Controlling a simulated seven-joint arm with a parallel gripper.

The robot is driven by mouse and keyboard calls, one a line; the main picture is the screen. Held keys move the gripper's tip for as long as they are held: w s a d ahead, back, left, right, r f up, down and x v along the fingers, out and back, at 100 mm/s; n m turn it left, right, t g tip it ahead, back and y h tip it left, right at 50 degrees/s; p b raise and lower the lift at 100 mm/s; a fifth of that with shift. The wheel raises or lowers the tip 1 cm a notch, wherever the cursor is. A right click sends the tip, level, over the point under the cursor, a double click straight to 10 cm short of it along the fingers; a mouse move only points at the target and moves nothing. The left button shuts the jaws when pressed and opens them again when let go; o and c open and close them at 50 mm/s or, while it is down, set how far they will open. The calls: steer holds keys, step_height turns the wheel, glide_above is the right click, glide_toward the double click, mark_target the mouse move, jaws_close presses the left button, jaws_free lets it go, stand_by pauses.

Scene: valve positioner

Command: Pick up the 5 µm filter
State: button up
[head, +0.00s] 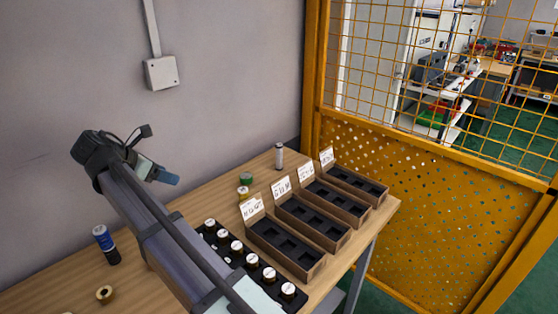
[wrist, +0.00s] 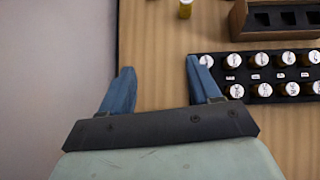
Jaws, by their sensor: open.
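Several small filters with white lettered caps and brass-coloured bodies stand upright in two rows in a black tray (wrist: 243,76). Nearer filters, such as one cap (head: 288,288), also show in the head view. The lettering is too small to read, so I cannot tell which one is the 5 µm filter. My gripper (wrist: 160,80) is open and empty, with blue fingers over bare wood just left of the tray in the wrist view. In the head view my gripper (head: 168,178) is raised above the bench near the wall. My arm hides part of the tray.
Several wooden boxes with dark slotted inserts and label cards, such as one box (head: 310,262), line the bench's right side. A blue-black cylinder (head: 105,243), a brass ring (head: 104,294), a grey cylinder (head: 279,156) and a green-topped piece (head: 246,179) stand loose. A yellow mesh fence (head: 430,165) rises behind.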

steer(key=w+d+m+g+y, duration=0.1)
steer(key=w+d+m+g, duration=0.1)
steer(key=w+d, duration=0.65)
steer(key=w+d+m+g+y, duration=0.1)
steer(key=w+d+m+g, duration=0.3)
steer(key=w, duration=0.7)
steer(key=y, duration=0.4)
glide_above(277, 145)
steer(key=shift+f+g, duration=0.4)
steer(key=shift+f, duration=0.55)
step_height(277, 145, down, 9)
steer(key=shift+r, duration=0.1)
steer(key=shift+d+f, duration=0.15)
steer(key=shift+f, duration=1.2)
steer(key=shift+d+f, duration=0.1)
steer(key=shift+f, duration=1.25)
steer(key=c, duration=1.1)
